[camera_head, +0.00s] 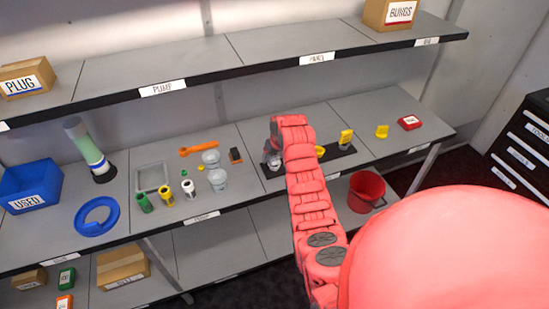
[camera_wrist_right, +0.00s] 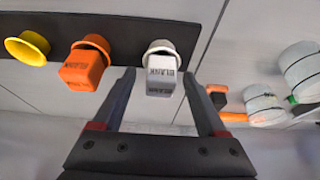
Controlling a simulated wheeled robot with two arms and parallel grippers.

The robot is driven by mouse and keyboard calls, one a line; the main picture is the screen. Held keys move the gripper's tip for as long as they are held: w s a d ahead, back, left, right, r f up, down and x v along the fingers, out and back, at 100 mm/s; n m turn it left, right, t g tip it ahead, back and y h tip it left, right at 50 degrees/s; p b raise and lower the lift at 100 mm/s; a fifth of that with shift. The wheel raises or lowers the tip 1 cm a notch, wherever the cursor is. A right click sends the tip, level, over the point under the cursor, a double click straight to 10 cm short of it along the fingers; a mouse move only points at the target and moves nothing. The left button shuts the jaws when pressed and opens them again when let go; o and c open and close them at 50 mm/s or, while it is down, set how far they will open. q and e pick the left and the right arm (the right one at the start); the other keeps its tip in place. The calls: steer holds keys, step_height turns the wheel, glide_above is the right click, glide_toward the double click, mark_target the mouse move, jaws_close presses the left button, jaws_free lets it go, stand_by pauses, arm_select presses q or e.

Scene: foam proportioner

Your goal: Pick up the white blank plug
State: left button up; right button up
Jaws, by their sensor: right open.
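The white blank plug (camera_wrist_right: 160,78) is a white block marked BLANK with a round white collar behind it, at a dark strip (camera_wrist_right: 205,25) in the right wrist view. My right gripper (camera_wrist_right: 159,76) is open, with one finger on each side of the plug; I cannot tell whether either finger touches it. In the head view my right gripper (camera_head: 274,148) is over the left end of the dark strip (camera_head: 338,158), and the plug is mostly hidden there. My left gripper is not in view.
An orange blank plug (camera_wrist_right: 84,66) and a yellow cup-shaped piece (camera_wrist_right: 28,48) sit beside it on the strip. On the shelf are a blue USED bin (camera_head: 30,190), clear cups (camera_head: 218,178) and small green, yellow and white fittings (camera_head: 190,188). An upper shelf (camera_head: 200,65) runs above.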

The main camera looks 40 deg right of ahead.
jaws_close()
stand_by(0.3)
